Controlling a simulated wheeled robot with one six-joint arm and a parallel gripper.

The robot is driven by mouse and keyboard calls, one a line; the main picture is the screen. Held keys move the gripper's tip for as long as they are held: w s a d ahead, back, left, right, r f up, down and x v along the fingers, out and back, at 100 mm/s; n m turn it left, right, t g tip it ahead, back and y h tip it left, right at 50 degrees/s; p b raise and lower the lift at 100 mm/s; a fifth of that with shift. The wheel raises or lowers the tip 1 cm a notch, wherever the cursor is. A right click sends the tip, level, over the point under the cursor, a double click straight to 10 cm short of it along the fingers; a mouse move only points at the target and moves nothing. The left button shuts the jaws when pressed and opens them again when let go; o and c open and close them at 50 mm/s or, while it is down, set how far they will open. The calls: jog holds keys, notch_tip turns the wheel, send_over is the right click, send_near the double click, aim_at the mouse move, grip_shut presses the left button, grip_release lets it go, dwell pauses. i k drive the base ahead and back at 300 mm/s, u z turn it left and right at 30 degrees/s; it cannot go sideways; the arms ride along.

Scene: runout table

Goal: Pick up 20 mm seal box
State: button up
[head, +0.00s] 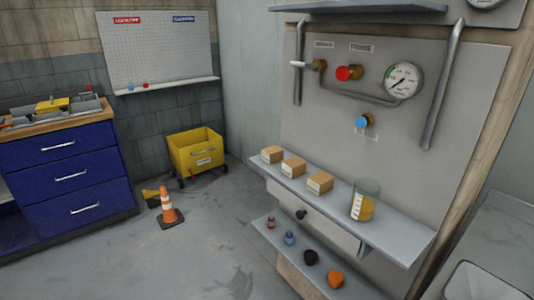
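Three small cardboard boxes stand in a row on the upper grey shelf (343,213): a left box (271,154), a middle box (293,167) and a right box (319,184). They are apart from each other and look alike. Their labels are too small to read, so I cannot tell which is the 20 mm seal box. My gripper is not in view.
A beaker of amber liquid (363,200) stands right of the boxes. Knobs or caps, one orange (336,279), sit on the lower shelf. Valves and a gauge (404,80) are above. A cone (169,207), yellow cart (196,152) and blue cabinet (70,175) stand left.

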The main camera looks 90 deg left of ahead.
aim_at(272, 155)
jog(key=u, duration=3.1)
jog(key=i, duration=1.9)
jog(key=u, duration=0.4)
